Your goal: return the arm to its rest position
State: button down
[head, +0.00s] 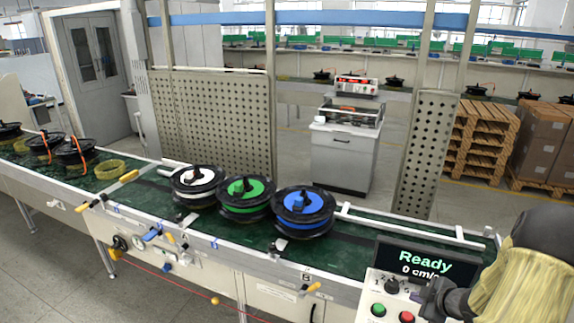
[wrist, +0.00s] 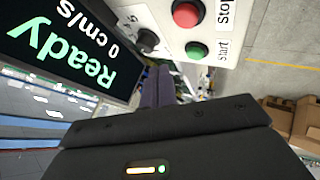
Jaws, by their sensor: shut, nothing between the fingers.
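My gripper (head: 436,297) is at the lower right of the head view, close to the control panel (head: 372,311), with my arm in a yellow and dark sleeve behind it. In the wrist view its narrow fingers (wrist: 158,85) are together with nothing between them. The panel's display (head: 411,262) reads "Ready 0 cm/s". In the wrist view, a black knob (wrist: 147,40), a red stop button (wrist: 187,13) and a green start button (wrist: 196,50) lie just beyond the fingers. I cannot tell the exact gap between fingers and panel.
A green conveyor (head: 140,205) carries reels with white (head: 196,185), green (head: 246,196) and blue (head: 304,211) centres, standing side by side. More black reels (head: 76,153) are at the left. Pallets (head: 478,135) and boxes (head: 545,145) stand behind on the right.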

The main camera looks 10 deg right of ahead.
jog(key=w+a+r+m+g+h, duration=0.1)
jog(key=a+r+m+g+h, duration=0.35)
jog(key=a, duration=0.75)
jog(key=s+a+r+m+g+y, duration=0.1)
jog(key=s+a+r+m, duration=0.2)
jog(key=s+a, duration=0.3)
jog(key=s+a+r+m+y, duration=0.2)
jog(key=s+a, duration=0.4)
jog(key=a, duration=0.5)
jog(key=shift+s+a+r+m+g, duration=0.15)
jog(key=shift+s+r+m+g, duration=0.25)
jog(key=shift+r+m, duration=0.3)
jog(key=shift+w, duration=0.15)
